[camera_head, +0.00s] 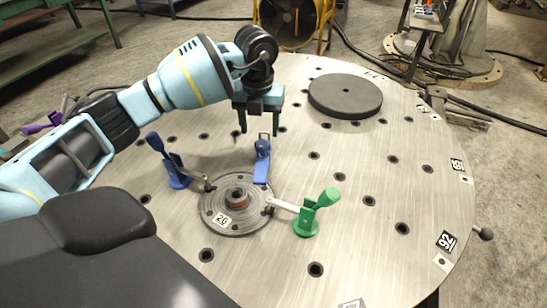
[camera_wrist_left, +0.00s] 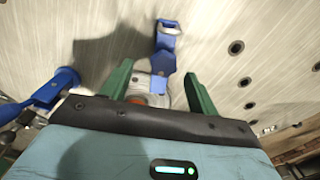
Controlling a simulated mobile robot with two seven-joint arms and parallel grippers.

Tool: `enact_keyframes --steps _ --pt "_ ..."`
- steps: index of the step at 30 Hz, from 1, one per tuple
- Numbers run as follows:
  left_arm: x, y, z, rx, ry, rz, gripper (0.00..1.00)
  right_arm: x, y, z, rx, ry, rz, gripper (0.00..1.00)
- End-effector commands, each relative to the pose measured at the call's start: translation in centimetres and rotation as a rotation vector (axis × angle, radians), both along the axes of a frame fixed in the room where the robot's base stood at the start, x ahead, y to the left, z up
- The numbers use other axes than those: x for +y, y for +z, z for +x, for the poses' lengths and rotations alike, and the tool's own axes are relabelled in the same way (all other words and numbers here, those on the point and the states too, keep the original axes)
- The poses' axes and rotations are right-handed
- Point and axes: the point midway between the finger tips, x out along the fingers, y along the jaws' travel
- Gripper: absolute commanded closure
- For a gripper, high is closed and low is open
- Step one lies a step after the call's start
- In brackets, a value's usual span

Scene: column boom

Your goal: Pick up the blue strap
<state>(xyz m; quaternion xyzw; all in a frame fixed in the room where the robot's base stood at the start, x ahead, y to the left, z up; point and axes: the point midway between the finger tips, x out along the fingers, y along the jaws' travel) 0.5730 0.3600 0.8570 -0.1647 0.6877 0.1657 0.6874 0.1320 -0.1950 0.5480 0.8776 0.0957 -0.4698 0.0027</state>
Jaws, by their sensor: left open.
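A blue strap-like piece (camera_head: 261,167) with a metal loop at its top stands on the round metal table (camera_head: 330,225), at the back edge of a grey disc (camera_head: 218,191) marked 20. It also shows in the wrist view (camera_wrist_left: 164,62), beyond and roughly between the fingers. My left gripper (camera_head: 259,130) has dark green fingers, apart and pointing down, close above and behind this blue piece in the head view. Nothing shows between the fingers. In the wrist view, my left gripper (camera_wrist_left: 160,84) hides part of the disc. My right gripper is not in view.
A blue clamp (camera_head: 175,172) stands left of the disc and a green clamp (camera_head: 308,218) right of it, arms reaching the disc. A dark round plate (camera_head: 345,96) lies at the back. A fan (camera_head: 292,20) stands behind.

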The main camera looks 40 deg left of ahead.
Motion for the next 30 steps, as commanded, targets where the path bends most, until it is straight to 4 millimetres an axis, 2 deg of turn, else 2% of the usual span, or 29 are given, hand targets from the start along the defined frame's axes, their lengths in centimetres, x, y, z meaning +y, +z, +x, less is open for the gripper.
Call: enact_keyframes --steps 5,12,20,30 --pt "0.0 0.0 0.0 0.000 0.001 0.001 0.40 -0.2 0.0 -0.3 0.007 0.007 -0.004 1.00" --pt "-0.1 -2.3 0.0 0.001 -0.001 0.000 0.40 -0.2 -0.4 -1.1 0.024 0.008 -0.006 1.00" --pt "-0.2 -2.9 0.0 0.000 -0.002 -0.001 0.40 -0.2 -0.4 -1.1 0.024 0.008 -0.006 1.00" --pt "-1.0 -7.2 -0.2 0.001 -0.001 -0.002 0.40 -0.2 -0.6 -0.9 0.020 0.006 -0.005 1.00"
